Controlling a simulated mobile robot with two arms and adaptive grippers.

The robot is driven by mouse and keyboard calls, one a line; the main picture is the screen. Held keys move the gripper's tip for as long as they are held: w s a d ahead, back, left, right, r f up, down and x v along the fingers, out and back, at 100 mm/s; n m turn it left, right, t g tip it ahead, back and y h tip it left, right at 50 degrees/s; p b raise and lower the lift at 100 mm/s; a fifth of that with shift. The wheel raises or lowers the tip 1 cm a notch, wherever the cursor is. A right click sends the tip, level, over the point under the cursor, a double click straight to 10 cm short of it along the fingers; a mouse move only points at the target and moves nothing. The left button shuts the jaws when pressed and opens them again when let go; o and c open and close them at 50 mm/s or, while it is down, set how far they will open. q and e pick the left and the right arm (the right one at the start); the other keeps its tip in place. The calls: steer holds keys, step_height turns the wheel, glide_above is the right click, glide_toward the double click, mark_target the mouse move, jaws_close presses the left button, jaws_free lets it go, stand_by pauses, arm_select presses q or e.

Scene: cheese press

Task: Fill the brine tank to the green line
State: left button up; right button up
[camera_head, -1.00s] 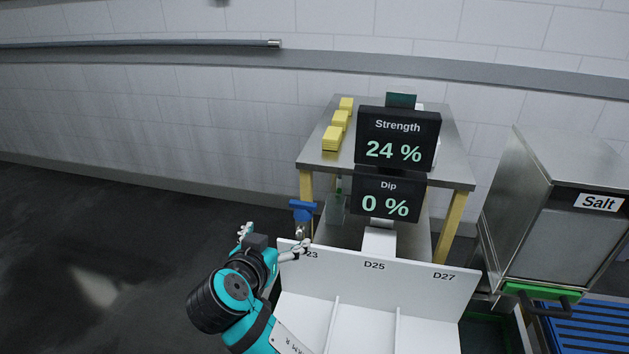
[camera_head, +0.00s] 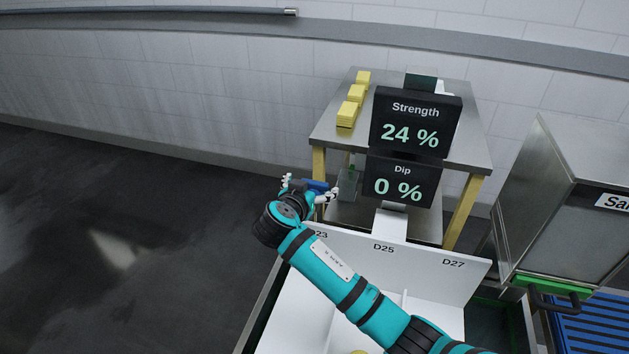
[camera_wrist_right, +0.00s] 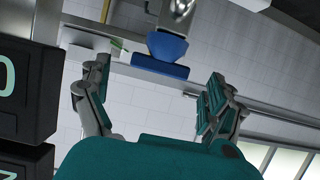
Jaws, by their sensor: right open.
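A blue tap handle (camera_head: 317,185) on a metal fitting shows behind the white tank. My right gripper (camera_head: 312,192) is open at the handle, with a finger on either side. In the right wrist view the handle (camera_wrist_right: 163,60) lies just ahead of and between the open fingers (camera_wrist_right: 158,80); I see no grip on it. The white tank (camera_head: 440,255), labelled D23, D25 and D27, has dividers inside; my right arm crosses in front of it. No green line is visible on it. The display (camera_head: 408,150) reads Strength 24 % and Dip 0 %. My left gripper is out of view.
A steel table (camera_head: 330,130) with several yellow blocks (camera_head: 355,92) stands behind the display. A clear container (camera_head: 348,187) sits beneath its top. A steel salt bin (camera_head: 570,200) with a green-trimmed front and a blue slatted surface (camera_head: 600,325) are at right. The floor at left is clear.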

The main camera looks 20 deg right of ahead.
mark_target(313, 185)
steer(key=shift+x, duration=1.95)
steer(key=c, duration=1.2)
